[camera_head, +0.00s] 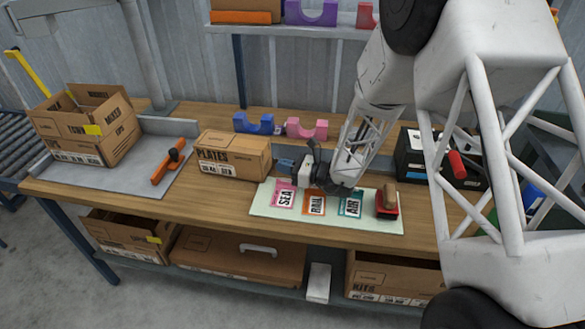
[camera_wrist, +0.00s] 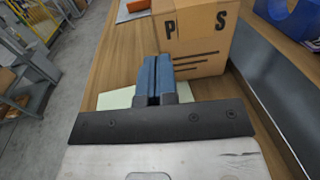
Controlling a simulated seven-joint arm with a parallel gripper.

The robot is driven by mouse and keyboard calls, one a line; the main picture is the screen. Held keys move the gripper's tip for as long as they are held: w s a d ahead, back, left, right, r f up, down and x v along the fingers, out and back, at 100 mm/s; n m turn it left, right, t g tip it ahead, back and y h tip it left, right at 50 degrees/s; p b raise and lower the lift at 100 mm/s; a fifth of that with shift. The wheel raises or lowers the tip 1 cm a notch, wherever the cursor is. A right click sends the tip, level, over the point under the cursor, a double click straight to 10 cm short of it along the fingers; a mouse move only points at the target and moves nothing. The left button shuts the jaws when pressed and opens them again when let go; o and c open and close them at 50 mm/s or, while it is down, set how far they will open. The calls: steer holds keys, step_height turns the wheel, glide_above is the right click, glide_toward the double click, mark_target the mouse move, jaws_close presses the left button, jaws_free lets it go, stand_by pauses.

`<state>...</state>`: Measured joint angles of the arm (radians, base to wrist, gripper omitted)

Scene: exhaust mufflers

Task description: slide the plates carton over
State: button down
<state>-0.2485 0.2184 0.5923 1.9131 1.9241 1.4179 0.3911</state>
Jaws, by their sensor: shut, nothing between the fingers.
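The plates carton (camera_head: 232,155) is a closed brown box lettered PLATES. It stands upright on the wooden workbench, left of the pale label mat. My gripper (camera_head: 280,164) is shut and empty at the carton's right end, low over the bench.
The pale mat (camera_head: 260,204) bears SEA, RAIL and AIR cards and a red-based stamp (camera_head: 387,203). Blue (camera_head: 254,124) and pink (camera_head: 307,129) cradles stand behind. Bare bench separates carton and plate.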

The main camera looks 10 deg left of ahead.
mark_target(261, 161)
steer(key=shift+w+a, duration=0.15)
steer(key=shift+a, duration=1.1)
steer(key=shift+w+a, duration=0.15)
steer(key=shift+a, duration=1.05)
steer(key=shift+w+a, duration=0.2)
steer(key=shift+a, duration=0.8)
steer(key=shift+s+d, duration=0.25)
steer(key=shift+d, duration=1.4)
steer(key=shift+s+d, duration=0.2)
steer(key=shift+d, duration=1.45)
steer(key=shift+s+d, duration=0.25)
steer(key=shift+d, duration=1.4)
